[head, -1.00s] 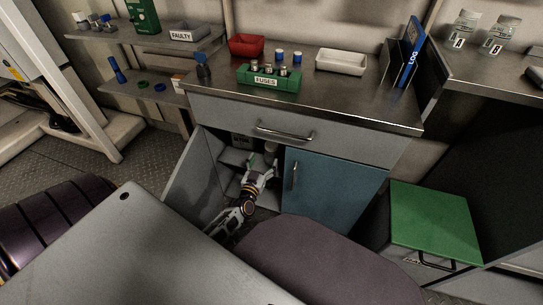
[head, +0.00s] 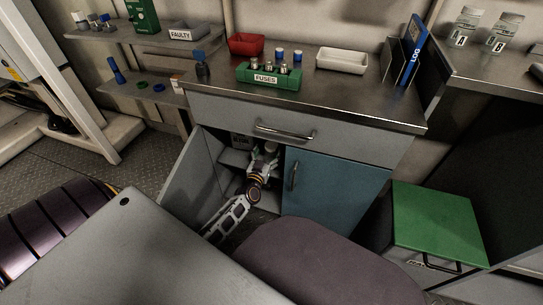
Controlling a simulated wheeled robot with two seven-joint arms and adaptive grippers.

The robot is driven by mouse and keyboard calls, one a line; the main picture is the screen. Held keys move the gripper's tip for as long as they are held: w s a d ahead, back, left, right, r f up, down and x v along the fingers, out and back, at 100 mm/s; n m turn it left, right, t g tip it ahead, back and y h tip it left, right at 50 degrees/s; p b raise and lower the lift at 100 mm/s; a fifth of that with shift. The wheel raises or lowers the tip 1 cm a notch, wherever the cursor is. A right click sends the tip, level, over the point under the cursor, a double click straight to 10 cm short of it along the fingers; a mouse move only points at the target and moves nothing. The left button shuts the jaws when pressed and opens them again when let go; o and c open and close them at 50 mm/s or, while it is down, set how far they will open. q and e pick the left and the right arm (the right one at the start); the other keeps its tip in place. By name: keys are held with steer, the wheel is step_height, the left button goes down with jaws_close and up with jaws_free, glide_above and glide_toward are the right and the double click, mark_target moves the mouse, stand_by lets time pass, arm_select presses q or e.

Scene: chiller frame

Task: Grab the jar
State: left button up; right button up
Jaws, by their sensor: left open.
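A pale-topped jar (head: 271,147) stands inside the open left side of the cabinet below the counter. It is small and partly hidden by my left gripper and the cabinet frame. My left gripper (head: 265,156) reaches into this compartment with its jaws open, right at the jar's near side. I cannot tell whether the fingers touch it or stand around it. Two clear jars, marked A (head: 464,28) and B (head: 504,33), stand on the right counter, away from the gripper. My right gripper is not in view.
The open grey door (head: 191,180) stands left of my arm, and the shut blue door (head: 335,190) is on its right. A closed drawer (head: 300,128) is above. A green-topped box (head: 437,222) stands at the right. The counter holds a green fuse rack (head: 268,76).

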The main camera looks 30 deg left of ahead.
mark_target(271, 145)
arm_select(q)
steer(key=shift+b+x, duration=1.1)
steer(key=shift+x, duration=0.4)
steer(key=shift+b+x, duration=0.45)
steer(key=shift+x, duration=0.65)
steer(key=shift+c, duration=1.2)
steer(key=c, duration=1)
steer(key=shift+r, duration=0.15)
